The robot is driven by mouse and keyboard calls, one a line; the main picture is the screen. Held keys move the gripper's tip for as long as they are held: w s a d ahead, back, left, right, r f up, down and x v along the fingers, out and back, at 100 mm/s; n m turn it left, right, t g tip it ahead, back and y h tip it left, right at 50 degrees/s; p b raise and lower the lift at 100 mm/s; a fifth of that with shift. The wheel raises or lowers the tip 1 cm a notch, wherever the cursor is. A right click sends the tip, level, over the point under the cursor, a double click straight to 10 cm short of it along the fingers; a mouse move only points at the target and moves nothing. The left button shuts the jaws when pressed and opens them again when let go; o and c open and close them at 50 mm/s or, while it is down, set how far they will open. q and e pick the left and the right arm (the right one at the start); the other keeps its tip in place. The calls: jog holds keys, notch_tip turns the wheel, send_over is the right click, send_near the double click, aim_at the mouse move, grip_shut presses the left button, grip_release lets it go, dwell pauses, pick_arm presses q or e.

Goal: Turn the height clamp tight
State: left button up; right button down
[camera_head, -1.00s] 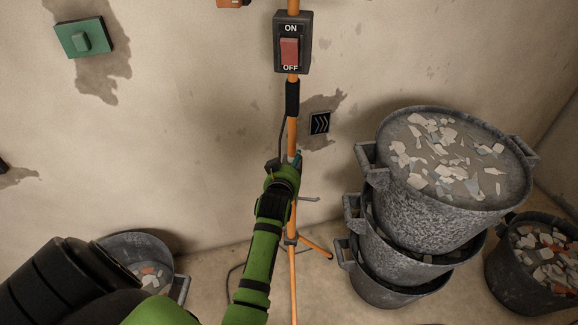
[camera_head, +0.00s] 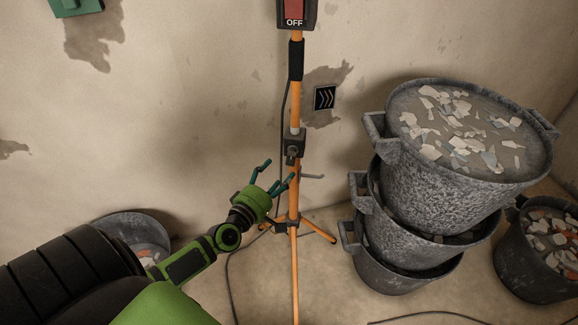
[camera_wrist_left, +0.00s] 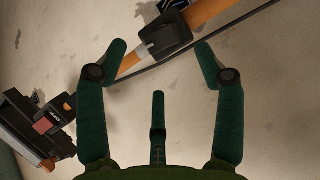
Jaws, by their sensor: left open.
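The height clamp (camera_head: 295,142) is a dark collar on the orange stand pole, with a small knob (camera_head: 291,157) on its front. In the left wrist view the dark clamp (camera_wrist_left: 168,36) sits at the top, beyond the fingertips. My left gripper (camera_head: 278,171) is green with teal fingers. It is open and empty, just below and left of the clamp, apparently apart from it. The wrist view shows its fingers (camera_wrist_left: 161,50) spread with nothing between them. How far the clamp is turned cannot be told. My right gripper is not in view.
The stand's tripod legs (camera_head: 318,231) spread below, with a cable on the floor. A red switch box (camera_head: 295,12) is on the pole above. Stacked rubble buckets (camera_head: 440,205) stand at right, another (camera_head: 535,262) beyond. A bucket (camera_head: 128,222) stands at lower left. The wall is behind.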

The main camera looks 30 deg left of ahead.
aim_at(290, 161)
pick_arm(q)
jog(key=shift+w+a+f, duration=0.15)
jog(key=shift+w, duration=1.6)
jog(key=shift+w+a+f, duration=0.1)
jog(key=shift+w+a, duration=0.05)
jog(key=shift+w, duration=1.6)
jog(key=shift+c, duration=0.4)
